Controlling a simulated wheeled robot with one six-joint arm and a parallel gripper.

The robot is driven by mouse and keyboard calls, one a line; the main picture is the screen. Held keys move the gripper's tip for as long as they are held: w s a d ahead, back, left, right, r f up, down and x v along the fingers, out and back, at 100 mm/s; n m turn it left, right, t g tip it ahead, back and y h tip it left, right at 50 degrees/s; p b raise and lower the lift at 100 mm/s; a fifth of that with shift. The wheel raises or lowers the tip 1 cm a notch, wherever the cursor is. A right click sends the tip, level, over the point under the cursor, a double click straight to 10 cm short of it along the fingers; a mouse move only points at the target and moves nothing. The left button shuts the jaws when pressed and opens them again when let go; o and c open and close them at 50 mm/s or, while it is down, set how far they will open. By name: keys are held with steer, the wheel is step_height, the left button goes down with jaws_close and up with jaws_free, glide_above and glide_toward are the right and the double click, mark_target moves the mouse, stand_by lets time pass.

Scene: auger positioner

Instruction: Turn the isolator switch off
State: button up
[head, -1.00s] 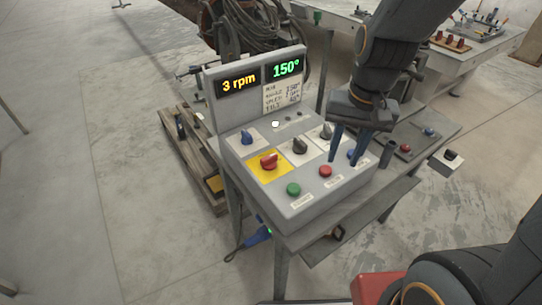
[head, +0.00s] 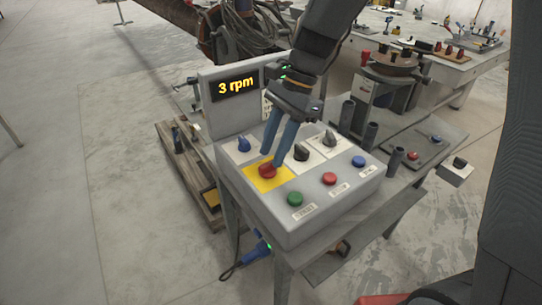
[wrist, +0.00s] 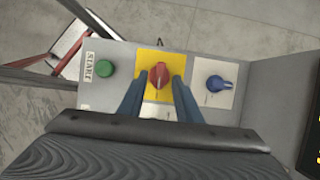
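The isolator switch, a red rotary knob (head: 267,170) on a yellow plate (head: 283,179), sits on the sloped top of the grey control box (head: 262,210). In the wrist view the red knob (wrist: 159,75) shows between my two blue fingers, its ridge roughly in line with them. My gripper (head: 271,158) is open, pointing down, with its fingertips at the knob. In the wrist view my gripper (wrist: 158,84) has a finger on each side, with a small gap visible. Whether either finger touches the knob I cannot tell.
Close by are a blue knob (head: 243,144), black knobs (head: 301,152) and (head: 330,139), and green (head: 295,199), red (head: 329,179) and blue (head: 358,161) buttons. The display panel (head: 236,88) behind reads 3 rpm; my arm hides its right part.

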mark_target(268, 168)
steer(key=shift+x, duration=1.3)
jaws_close()
